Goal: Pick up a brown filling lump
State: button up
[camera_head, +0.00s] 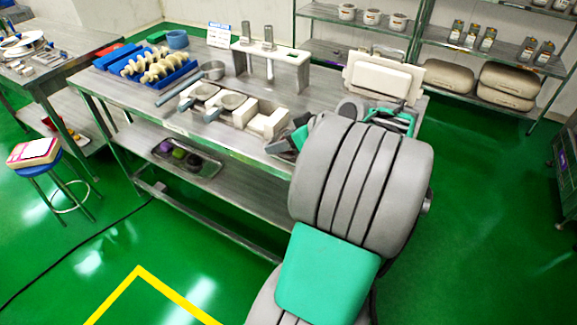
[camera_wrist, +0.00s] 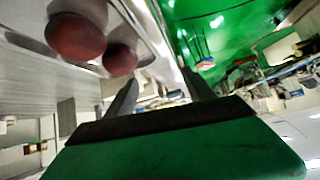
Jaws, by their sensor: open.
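Two smooth reddish-brown lumps show in the wrist view at the upper left: a nearer one (camera_wrist: 76,37) and a farther one (camera_wrist: 120,60). They lie on a pale metal surface. My gripper (camera_wrist: 160,76) is open, with its two dark fingers apart and nothing seen between them. Both lumps are to the left of the fingers in this view, and the farther one is close to the left fingertip without clear contact. In the head view my arm reaches to the front edge of the steel table (camera_head: 150,108). I cannot clearly pick out these lumps there.
A small tray (camera_head: 171,165) with purple, green and dark lumps sits on the table's lower shelf. Pans, white blocks (camera_head: 269,123), a white stand (camera_head: 272,52) and blue trays (camera_head: 119,54) crowd the tabletop. A blue stool (camera_head: 40,167) stands at left; the floor in front is clear.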

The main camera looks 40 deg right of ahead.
jog(key=s+d+f, duration=0.1)
jog(key=d, duration=0.1)
jog(key=s+d+t+b, duration=0.1)
jog(key=s+d, duration=0.1)
jog(key=s+d+f+t, duration=0.1)
jog(key=d, duration=0.1)
jog(key=shift+s+d+f+h+b, duration=0.3)
jog(key=shift+d+h, duration=0.1)
jog(key=x, duration=0.7)
jog(key=shift+w+a+r+p, duration=0.25)
jog(key=shift+w+p, duration=0.05)
jog(key=shift+w, duration=0.15)
jog(key=c, duration=1.2)
jog(key=shift+r, duration=0.1)
